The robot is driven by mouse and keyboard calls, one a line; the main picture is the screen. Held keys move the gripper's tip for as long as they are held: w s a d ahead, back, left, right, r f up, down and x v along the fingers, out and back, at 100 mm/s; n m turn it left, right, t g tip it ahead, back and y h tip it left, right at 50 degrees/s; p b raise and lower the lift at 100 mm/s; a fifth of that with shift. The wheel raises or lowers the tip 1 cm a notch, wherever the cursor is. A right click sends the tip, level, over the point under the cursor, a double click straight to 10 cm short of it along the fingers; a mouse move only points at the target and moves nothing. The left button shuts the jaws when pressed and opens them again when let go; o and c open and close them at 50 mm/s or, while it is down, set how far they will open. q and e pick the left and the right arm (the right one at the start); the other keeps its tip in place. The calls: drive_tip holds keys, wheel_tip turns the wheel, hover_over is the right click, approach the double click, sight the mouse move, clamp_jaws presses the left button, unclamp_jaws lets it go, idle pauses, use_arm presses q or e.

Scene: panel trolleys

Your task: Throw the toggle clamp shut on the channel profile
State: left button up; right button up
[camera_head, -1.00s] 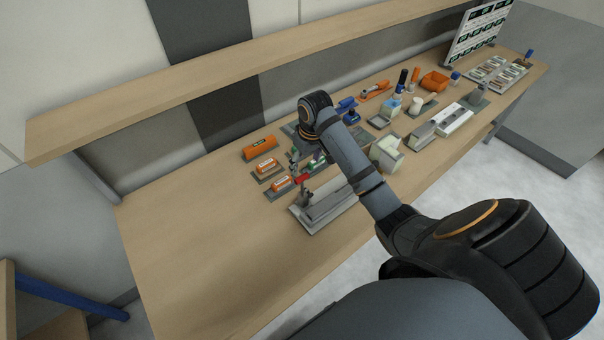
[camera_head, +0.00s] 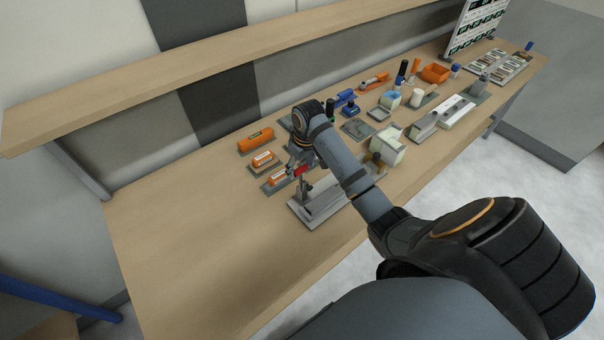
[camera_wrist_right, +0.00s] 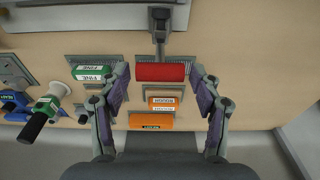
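The toggle clamp's red handle (camera_head: 302,170) stands above the near-left end of a grey metal base plate. In the right wrist view the red handle (camera_wrist_right: 160,72) lies crosswise between my fingertips, with the clamp's metal arm (camera_wrist_right: 159,30) running up from it. The grey channel profile (camera_head: 326,203) lies along the plate; part of it shows at the top of the wrist view (camera_wrist_right: 95,17). My right gripper (camera_wrist_right: 160,84) is open, one finger off each end of the handle; I see no firm grip. In the head view my right gripper (camera_head: 298,158) is partly hidden by its wrist. My left gripper is out of view.
Orange-handled tools (camera_head: 263,160) and an orange block (camera_head: 256,140) lie close left of my right gripper. A green-handled tool (camera_wrist_right: 92,72) lies left of the handle. More tools and fixtures crowd the bench to the right. The bench's left part (camera_head: 190,240) is bare.

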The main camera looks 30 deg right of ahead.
drive_tip(key=c, duration=0.7)
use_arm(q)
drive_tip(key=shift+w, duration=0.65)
use_arm(e)
drive_tip(key=shift+w+a, duration=0.1)
drive_tip(key=shift+w, duration=0.85)
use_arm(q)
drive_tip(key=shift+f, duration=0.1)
use_arm(e)
drive_tip(key=shift+w+f, duration=0.1)
